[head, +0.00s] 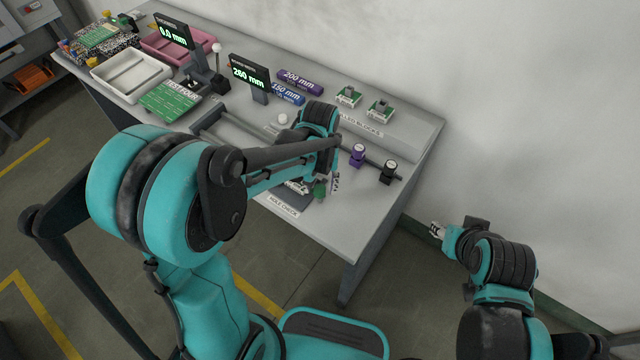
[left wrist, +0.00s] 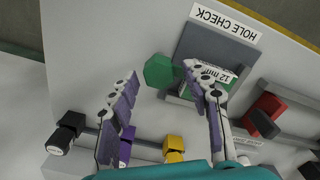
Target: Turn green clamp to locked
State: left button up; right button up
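A green hexagonal knob (left wrist: 158,72) shows between my left fingertips in the left wrist view, by the dark HOLE CHECK plate; it is also in the head view (head: 320,188). A green part with a 12 mm label is beside it, partly behind a finger. I cannot tell whether this green piece is the clamp, or its lock state. My left gripper (left wrist: 160,76) is open, its fingers apart on either side of the knob; I cannot tell whether they touch it. It also shows in the head view (head: 317,184). My right gripper (head: 437,230) hangs off the table, its fingers too small to judge.
Purple (head: 358,155) and black (head: 387,171) knobs stand along the rail; a yellow knob (left wrist: 174,146) and a red block (left wrist: 266,112) are near. Digital displays (head: 249,77), a white tray (head: 131,75) and a pink tray (head: 178,45) stand farther back. The table's front right corner is clear.

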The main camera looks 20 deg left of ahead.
aim_at(320, 187)
pick_arm(q)
jog(key=shift+r, duration=0.1)
notch_tip(320, 187, up, 12)
dwell(0.4)
dwell(0.4)
jog(key=s+a+m+t, duration=0.1)
jog(key=s+a+t, duration=0.1)
jog(key=s, duration=0.3)
jog(key=s+a+f+m+t, duration=0.1)
jog(key=s+a+t, duration=0.1)
jog(key=s+t, duration=0.3)
jog(key=shift+s+a, duration=0.25)
jog(key=shift+s, duration=0.1)
